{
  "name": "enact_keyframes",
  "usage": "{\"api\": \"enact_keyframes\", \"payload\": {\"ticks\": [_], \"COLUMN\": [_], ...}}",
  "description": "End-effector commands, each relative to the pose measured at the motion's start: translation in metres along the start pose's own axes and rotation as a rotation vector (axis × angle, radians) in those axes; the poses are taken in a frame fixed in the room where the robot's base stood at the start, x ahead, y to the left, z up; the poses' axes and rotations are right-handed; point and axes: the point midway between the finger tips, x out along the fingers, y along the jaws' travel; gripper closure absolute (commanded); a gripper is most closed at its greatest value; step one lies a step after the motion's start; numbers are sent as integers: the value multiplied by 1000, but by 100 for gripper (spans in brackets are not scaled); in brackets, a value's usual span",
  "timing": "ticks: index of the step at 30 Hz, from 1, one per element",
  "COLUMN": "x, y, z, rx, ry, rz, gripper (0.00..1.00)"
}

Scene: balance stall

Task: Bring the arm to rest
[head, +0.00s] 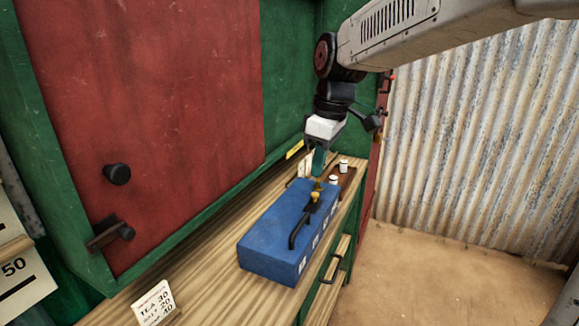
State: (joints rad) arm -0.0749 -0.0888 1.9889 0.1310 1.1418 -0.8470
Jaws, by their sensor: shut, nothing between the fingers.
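My arm (410,35) reaches in from the upper right and bends down over the wooden counter. My gripper (318,172) points down with its teal fingers shut and empty. Its tips are just above or beside the far end of a blue box (268,245) on the counter. I cannot tell whether they touch anything. A black lever (299,230) and a small brass-coloured piece (316,192) sit on top of the box near the fingers.
Small white-topped items (343,165) stand on a brown tray behind the box. A price card (156,304) stands at the counter's front left. A red panel (150,110) in a green frame rises at left. Corrugated metal (480,140) stands at right above open dirt floor (440,275).

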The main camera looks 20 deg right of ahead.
Motion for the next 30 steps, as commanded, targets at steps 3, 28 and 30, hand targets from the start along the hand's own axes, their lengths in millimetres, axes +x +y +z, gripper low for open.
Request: {"api": "enact_keyframes", "payload": {"ticks": [3,28,30], "x": [-1,26,25], "y": [0,-152,-157], "z": [0,209,214], "rx": [20,862,864], "ry": [0,-87,-68], "rz": [0,106,117], "gripper": [100,100,100]}}
